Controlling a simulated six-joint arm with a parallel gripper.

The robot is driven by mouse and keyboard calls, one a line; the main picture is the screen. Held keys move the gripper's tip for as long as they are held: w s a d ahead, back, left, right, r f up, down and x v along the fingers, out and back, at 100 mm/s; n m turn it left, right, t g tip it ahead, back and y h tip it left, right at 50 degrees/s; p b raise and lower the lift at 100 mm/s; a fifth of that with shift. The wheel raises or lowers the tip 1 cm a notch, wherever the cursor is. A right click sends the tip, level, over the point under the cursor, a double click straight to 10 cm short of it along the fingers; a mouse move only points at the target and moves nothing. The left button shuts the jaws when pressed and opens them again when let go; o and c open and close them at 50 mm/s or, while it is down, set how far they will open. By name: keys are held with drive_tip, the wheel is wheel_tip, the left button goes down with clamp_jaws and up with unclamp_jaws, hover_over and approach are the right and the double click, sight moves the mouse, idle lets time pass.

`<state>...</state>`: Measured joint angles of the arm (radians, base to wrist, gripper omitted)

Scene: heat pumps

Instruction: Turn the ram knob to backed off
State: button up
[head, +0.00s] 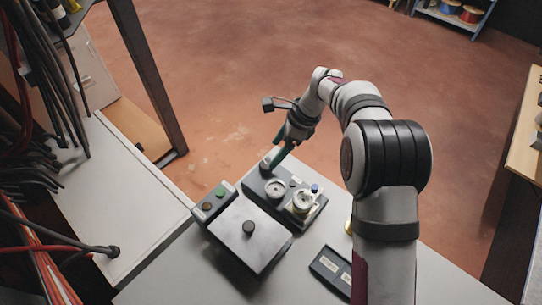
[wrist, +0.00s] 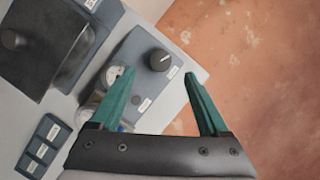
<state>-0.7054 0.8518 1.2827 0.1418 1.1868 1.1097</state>
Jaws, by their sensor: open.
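A black round knob (wrist: 158,60) with a white pointer line stands at the far end of a grey panel box (wrist: 130,45) in the wrist view. I take it to be the ram knob; the small labels near it are unreadable. My gripper (wrist: 159,73) is open, with one green finger on each side of the knob in the picture. Whether the fingers touch it cannot be told.
Two round gauges (head: 275,188) (head: 303,201) sit on the same box, close to the fingers. A dark lidded block (head: 248,245) with a black knob stands in front, beside a button box (head: 213,203). A labelled tray (head: 331,268) lies at the bench front.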

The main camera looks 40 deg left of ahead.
sight(266, 164)
drive_tip(key=x, duration=0.6)
drive_tip(key=shift+f, duration=0.3)
clamp_jaws()
